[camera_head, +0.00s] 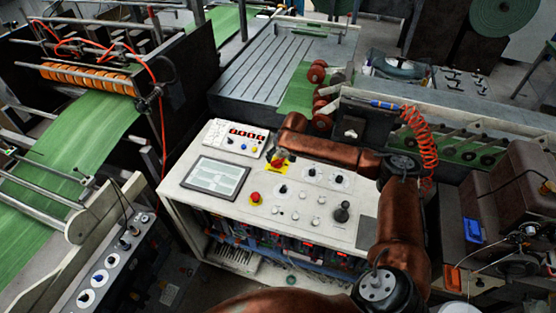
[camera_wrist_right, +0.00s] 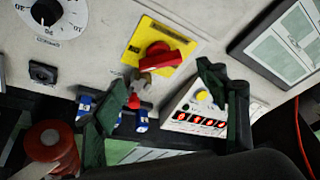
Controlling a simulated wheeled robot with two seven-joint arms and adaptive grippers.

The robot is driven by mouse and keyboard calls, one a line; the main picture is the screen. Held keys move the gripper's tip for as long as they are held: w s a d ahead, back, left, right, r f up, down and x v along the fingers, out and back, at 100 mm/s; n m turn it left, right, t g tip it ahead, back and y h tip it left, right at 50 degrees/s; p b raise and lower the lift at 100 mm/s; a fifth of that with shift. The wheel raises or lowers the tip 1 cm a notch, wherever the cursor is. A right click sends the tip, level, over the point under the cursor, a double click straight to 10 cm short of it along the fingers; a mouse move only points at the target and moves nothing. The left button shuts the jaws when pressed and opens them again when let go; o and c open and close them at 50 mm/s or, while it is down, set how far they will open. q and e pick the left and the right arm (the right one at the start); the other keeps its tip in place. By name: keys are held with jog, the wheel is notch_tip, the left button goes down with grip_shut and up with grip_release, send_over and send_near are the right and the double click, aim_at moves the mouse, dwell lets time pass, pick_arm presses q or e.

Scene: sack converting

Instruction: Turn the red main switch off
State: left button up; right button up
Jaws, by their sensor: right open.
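The red main switch (camera_wrist_right: 167,54) is a rotary handle on a yellow plate (camera_wrist_right: 146,38), seen in the right wrist view. In the head view the red switch (camera_head: 278,162) shows partly beside my gripper, on the white top of a control cabinet (camera_head: 325,225). My right gripper (camera_wrist_right: 160,97) is open and empty. Its two dark green fingers stand apart, one on each side below the switch in the wrist view; whether either touches it I cannot tell. A small metal piece with a red end (camera_wrist_right: 137,88) shows between the fingers. My left gripper is not in view.
A screen (camera_head: 215,177) and a panel with red digits (camera_head: 236,138) lie to the left. Several knobs and a black joystick (camera_head: 341,211) are to the right. Green web (camera_head: 75,145) runs on rollers at left.

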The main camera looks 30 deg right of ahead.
aim_at(278, 160)
jog(key=x, duration=0.4)
jog(key=shift+w+f, duration=0.1)
jog(key=shift+f, duration=0.05)
jog(key=shift+w+f, duration=0.15)
jog(key=shift+f, duration=0.35)
jog(key=shift+c, duration=0.5)
jog(key=c, duration=1.1)
jog(key=shift+o, duration=0.2)
